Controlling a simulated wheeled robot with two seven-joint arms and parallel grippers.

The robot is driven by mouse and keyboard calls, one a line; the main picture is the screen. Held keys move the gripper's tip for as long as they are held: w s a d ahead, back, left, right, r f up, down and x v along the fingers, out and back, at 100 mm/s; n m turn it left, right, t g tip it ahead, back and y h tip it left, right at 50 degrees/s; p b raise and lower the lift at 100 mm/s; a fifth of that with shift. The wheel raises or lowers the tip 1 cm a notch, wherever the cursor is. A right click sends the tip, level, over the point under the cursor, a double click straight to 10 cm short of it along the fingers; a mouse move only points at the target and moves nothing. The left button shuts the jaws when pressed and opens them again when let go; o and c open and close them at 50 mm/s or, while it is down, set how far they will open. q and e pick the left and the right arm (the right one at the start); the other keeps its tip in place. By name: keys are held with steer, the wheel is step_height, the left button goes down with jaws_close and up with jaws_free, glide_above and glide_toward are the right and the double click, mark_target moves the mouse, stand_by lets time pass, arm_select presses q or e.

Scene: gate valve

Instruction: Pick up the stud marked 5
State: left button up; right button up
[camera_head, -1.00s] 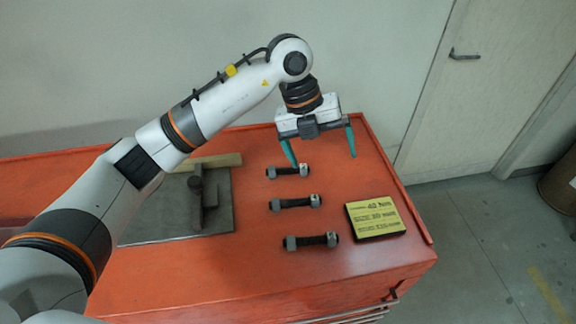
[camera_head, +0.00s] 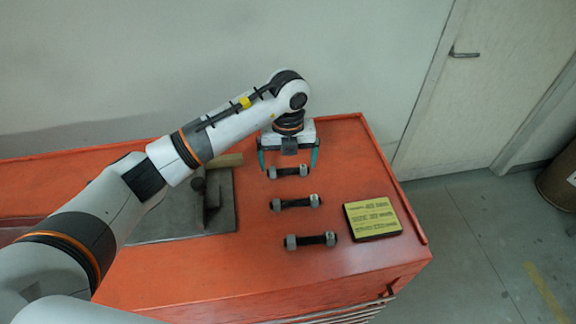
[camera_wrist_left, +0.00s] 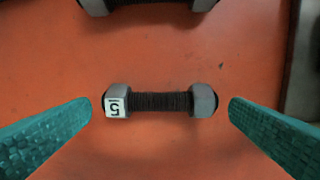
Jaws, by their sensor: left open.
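The stud marked 5 (camera_wrist_left: 160,102) lies flat on the orange bench top, with a dark threaded middle and a grey nut at each end. Its left nut carries a white label with a 5 in the left wrist view. In the head view the farthest stud (camera_head: 288,172) lies just below my left gripper (camera_head: 288,164). My left gripper is open, and its teal fingers (camera_wrist_left: 160,125) stand apart beyond the two ends of the stud, with nothing between them but the stud below. My right gripper does not show.
A middle stud (camera_head: 296,203) and a nearest stud (camera_head: 311,240) lie in a row on the orange bench (camera_head: 190,275). A yellow-faced block (camera_head: 372,218) is at the right. A grey plate (camera_head: 222,217) with a dark part on it is at the left.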

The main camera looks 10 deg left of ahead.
arm_select(q)
steer(key=shift+f, duration=1.15)
steer(key=c, duration=0.8)
steer(key=shift+w, duration=0.1)
steer(key=shift+c, duration=0.2)
steer(key=shift+r, duration=0.1)
